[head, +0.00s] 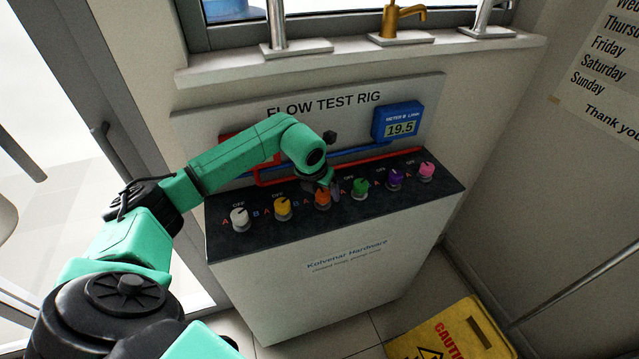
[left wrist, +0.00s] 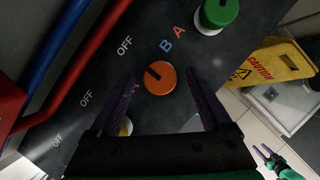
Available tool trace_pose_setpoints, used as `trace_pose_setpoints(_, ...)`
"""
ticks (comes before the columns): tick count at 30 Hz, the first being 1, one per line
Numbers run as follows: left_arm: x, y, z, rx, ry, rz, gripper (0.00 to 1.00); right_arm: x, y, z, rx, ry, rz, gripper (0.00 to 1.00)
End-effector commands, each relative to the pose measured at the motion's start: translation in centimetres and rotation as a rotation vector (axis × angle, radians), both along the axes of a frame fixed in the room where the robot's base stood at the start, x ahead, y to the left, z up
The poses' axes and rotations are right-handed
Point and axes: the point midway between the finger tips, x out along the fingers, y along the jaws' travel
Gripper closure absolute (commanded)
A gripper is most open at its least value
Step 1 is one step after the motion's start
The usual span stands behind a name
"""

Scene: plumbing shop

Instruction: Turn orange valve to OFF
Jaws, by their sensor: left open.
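The orange valve (head: 322,197) is a round knob on the dark panel top, third from the left. In the left wrist view the orange valve (left wrist: 161,79) has a black pointer on its upper-left side, roughly toward the nearest OFF label (left wrist: 125,45). The B and A letters lie above it. My left gripper (head: 328,187) is at this valve, partly covering it in the head view. In the left wrist view my left gripper (left wrist: 161,76) is open, with one dark purple finger on each side of the knob. Contact cannot be told. My right gripper (left wrist: 265,153) shows small at the lower right.
A yellow valve (head: 283,207) and a green valve (head: 359,188) flank the orange one closely. White, purple and pink valves share the panel. Red and blue pipes run behind, under a blue meter (head: 397,122) reading 19.5. A yellow caution sign (head: 452,332) stands on the floor.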

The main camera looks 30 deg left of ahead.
Motion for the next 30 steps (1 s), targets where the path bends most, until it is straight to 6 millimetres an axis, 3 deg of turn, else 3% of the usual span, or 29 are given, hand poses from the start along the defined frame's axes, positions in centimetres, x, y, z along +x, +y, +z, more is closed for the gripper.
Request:
trace_pose_setpoints(5, -1.4, -0.1, 3.4, 0.003, -0.008, -0.001, 0.18, 0.0, 0.0, -1.4, 0.000, 0.000, 0.000, 0.50)
trace_pose_setpoints(9, -3.1, -0.2, 7.3, 0.004, -0.009, -0.001, 0.18, 0.0, 0.0, -2.5, 0.000, 0.000, 0.000, 0.50)
trace_pose_setpoints(15, -4.8, -0.4, 11.8, 0.002, -0.006, -0.001, 0.18, 0.0, 0.0, -3.1, 0.000, 0.000, 0.000, 0.50)
trace_pose_setpoints(19, -5.3, -0.4, 12.9, 0.003, -0.003, 0.000, 0.18, 0.0, 0.0, -3.1, 0.000, 0.000, 0.000, 0.50)
trace_pose_setpoints(30, -5.4, -0.5, 12.9, 0.002, -0.002, 0.000, 0.18, 0.0, 0.0, -3.0, 0.000, 0.000, 0.000, 0.50)
